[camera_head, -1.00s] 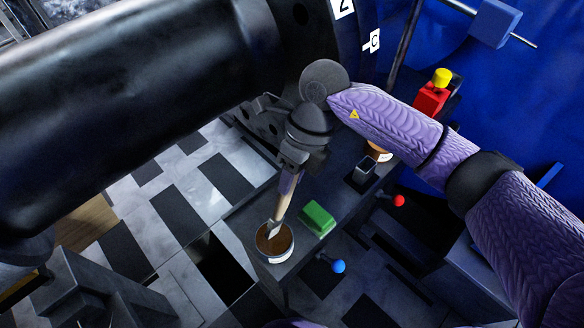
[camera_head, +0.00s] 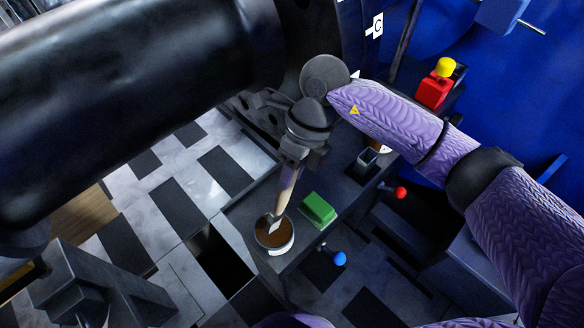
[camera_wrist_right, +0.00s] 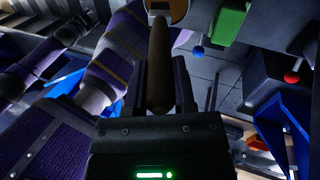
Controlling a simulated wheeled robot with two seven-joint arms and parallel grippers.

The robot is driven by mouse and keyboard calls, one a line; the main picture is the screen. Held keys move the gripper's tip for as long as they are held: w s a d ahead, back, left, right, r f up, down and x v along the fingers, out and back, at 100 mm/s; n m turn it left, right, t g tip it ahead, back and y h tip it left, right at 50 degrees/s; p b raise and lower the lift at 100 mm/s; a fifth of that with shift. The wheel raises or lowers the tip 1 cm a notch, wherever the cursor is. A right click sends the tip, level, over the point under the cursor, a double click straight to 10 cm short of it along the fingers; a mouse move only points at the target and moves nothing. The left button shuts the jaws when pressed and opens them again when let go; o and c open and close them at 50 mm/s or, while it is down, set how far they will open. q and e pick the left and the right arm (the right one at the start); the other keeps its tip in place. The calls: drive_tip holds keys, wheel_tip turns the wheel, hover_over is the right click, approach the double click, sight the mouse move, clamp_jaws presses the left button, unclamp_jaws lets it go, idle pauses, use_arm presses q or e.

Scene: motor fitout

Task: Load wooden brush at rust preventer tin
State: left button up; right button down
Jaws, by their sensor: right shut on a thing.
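The wooden brush (camera_head: 285,187) is held by its handle in my right gripper (camera_head: 297,157), which is shut on it. The brush points down, slightly tilted, and its head is at the mouth of the rust preventer tin (camera_head: 287,246), over or in the brown contents. How deep the tip sits cannot be told. In the right wrist view the brush handle (camera_wrist_right: 159,65) runs between the two fingers (camera_wrist_right: 159,90), with the brown inside of the tin (camera_wrist_right: 172,8) at the top edge. My left gripper is not in view.
The tin stands at the front corner of a dark bench (camera_head: 335,195). A green block (camera_head: 317,209) is just right of it. A blue-knobbed lever (camera_head: 339,258) and a red-knobbed lever (camera_head: 400,192) stick out from the bench. A large black cylinder (camera_head: 130,90) fills the upper left.

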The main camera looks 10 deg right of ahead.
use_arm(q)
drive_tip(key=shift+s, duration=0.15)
use_arm(e)
drive_tip(key=shift+f, duration=0.1)
drive_tip(key=shift+f, duration=0.1)
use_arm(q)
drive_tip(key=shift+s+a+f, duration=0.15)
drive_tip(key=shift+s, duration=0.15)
use_arm(e)
drive_tip(key=shift+f, duration=0.1)
drive_tip(key=shift+f, duration=0.1)
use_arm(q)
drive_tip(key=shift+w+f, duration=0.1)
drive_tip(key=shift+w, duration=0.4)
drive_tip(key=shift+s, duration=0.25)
use_arm(e)
drive_tip(key=shift+f, duration=0.1)
